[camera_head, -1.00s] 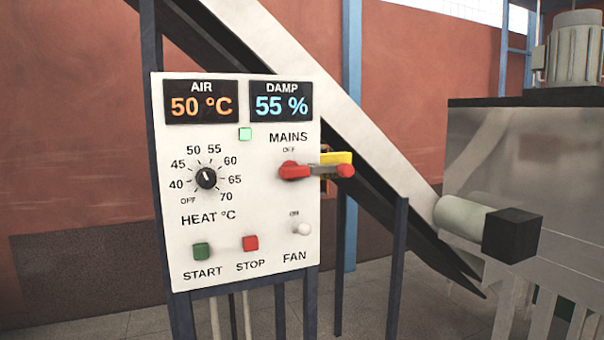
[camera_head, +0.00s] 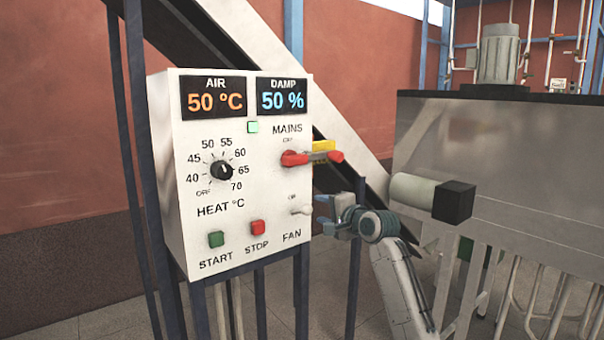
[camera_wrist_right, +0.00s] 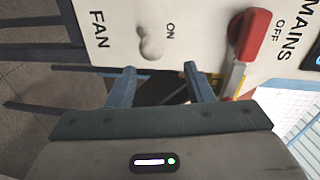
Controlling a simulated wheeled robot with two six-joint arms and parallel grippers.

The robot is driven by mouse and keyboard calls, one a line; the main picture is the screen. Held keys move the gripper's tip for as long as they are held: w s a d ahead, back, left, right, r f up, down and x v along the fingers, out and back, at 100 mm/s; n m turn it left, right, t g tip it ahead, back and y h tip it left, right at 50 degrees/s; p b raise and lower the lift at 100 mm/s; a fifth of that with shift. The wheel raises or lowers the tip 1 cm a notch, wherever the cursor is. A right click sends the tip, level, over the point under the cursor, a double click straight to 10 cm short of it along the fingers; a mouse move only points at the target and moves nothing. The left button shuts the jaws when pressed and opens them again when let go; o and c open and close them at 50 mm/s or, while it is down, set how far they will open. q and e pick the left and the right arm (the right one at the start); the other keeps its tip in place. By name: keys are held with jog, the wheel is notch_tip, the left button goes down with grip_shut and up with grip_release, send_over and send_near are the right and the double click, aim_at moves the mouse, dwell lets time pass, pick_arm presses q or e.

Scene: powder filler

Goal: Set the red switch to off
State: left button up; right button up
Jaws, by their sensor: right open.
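The red MAINS switch (camera_head: 293,158) is on the upper right of the white control panel (camera_head: 185,255), under its OFF label. Its grey bar points right, past the panel edge, to a red end (camera_head: 336,156). The switch also shows in the right wrist view (camera_wrist_right: 250,32), right of the fingers. My right gripper (camera_head: 320,213) is open and empty beside the panel's right edge, lower than the switch, near the white FAN toggle (camera_head: 301,209). In the wrist view its two fingers (camera_wrist_right: 158,75) stand apart, pointing towards the panel. My left gripper is not in view.
The panel also holds a HEAT dial (camera_head: 221,170), a green START button (camera_head: 216,239) and a red STOP button (camera_head: 257,228). A yellow part (camera_head: 323,147) sits behind the switch bar. A sloping chute (camera_head: 325,115) runs behind the panel; a metal tank (camera_head: 500,190) stands right.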

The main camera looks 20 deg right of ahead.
jog(key=t+y, duration=0.1)
send_near(298, 161)
jog(key=s, duration=0.2)
jog(key=p+x, duration=0.1)
jog(key=x, duration=0.2)
jog(key=p+x, duration=0.2)
jog(key=x, duration=0.2)
jog(key=p+x, duration=0.1)
jog(key=x, duration=0.2)
jog(key=shift+w+d, duration=0.15)
jog(key=shift+w, duration=0.25)
jog(key=shift+c, duration=0.5)
jog(key=c, duration=0.9)
